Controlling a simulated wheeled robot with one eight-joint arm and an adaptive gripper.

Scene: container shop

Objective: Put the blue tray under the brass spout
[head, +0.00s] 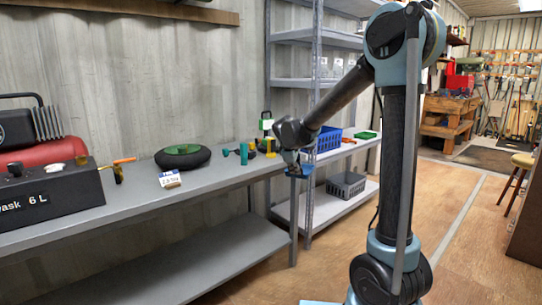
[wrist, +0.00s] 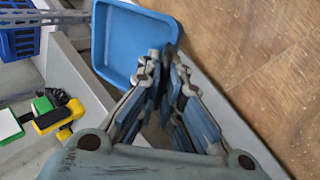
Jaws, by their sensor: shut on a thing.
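The blue tray (wrist: 120,45) is a shallow tray with raised walls, held at its rim in the wrist view. My gripper (wrist: 168,62) is shut on that rim. In the head view my gripper (head: 296,171) is just past the right end of the grey bench, with a small blue part of the tray (head: 307,170) beside it; my arm hides most of the rest. The brass spout (head: 118,174), with an orange handle (head: 124,160), sticks out from the black tank (head: 48,198) marked "ask 6 L" at the left of the bench.
On the grey bench (head: 222,180) stand a card (head: 170,179), a black ring with a green dish (head: 183,158), and teal and yellow pieces (head: 271,142). A blue crate (head: 328,139) and green tray (head: 365,135) sit on the shelf behind. Bench top near the spout looks free.

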